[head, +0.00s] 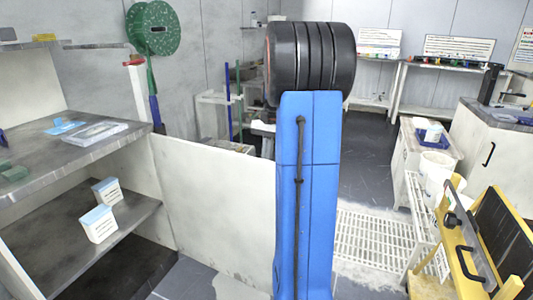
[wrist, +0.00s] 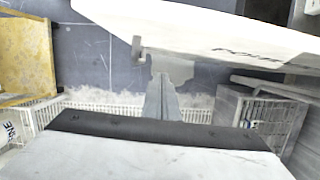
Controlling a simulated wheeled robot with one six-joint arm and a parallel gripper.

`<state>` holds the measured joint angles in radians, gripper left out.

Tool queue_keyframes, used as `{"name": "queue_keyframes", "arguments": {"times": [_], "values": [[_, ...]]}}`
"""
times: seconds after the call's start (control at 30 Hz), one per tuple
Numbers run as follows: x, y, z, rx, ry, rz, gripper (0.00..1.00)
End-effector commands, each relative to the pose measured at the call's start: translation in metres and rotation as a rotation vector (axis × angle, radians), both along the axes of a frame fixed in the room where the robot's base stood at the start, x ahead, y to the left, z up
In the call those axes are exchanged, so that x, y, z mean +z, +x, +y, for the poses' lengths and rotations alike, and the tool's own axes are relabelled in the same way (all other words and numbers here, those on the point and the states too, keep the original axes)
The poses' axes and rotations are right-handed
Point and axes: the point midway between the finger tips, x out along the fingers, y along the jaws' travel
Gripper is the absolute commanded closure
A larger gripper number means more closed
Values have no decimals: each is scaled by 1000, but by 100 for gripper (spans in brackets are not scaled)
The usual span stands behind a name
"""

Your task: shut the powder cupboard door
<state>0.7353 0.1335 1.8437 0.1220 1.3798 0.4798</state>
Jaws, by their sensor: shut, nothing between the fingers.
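The powder cupboard (head: 75,235) stands open at the left in the head view, with two small white-and-blue boxes (head: 100,223) on its inner shelf. Its pale door (head: 215,195) stands swung out to the right of the opening; its far end is hidden behind my blue arm. In the wrist view a white panel with partly readable lettering, apparently the door (wrist: 210,30), crosses the top, with a small grey handle (wrist: 137,48). My gripper (wrist: 168,72) is shut and empty, its tips close to the panel's lower edge beside the handle. I cannot tell whether they touch. The head view does not show the gripper.
A worktop (head: 70,160) with a blue item and a tray lies above the cupboard opening. At the right are a yellow-framed stand (head: 465,245), a white bucket (head: 436,170) and a cabinet (head: 490,150). Pale floor grating (head: 375,240) and open dark floor lie right of my arm.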

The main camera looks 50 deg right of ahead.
Motion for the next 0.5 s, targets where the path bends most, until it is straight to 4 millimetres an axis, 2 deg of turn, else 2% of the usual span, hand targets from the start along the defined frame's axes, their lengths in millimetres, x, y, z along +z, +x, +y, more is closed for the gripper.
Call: {"name": "queue_keyframes", "arguments": {"times": [0.2,0.33,0.5], "values": [[-38,-4,10,0,2,2,100],[-36,-9,28,3,0,-1,100],[-36,-14,42,1,0,0,100]]}}
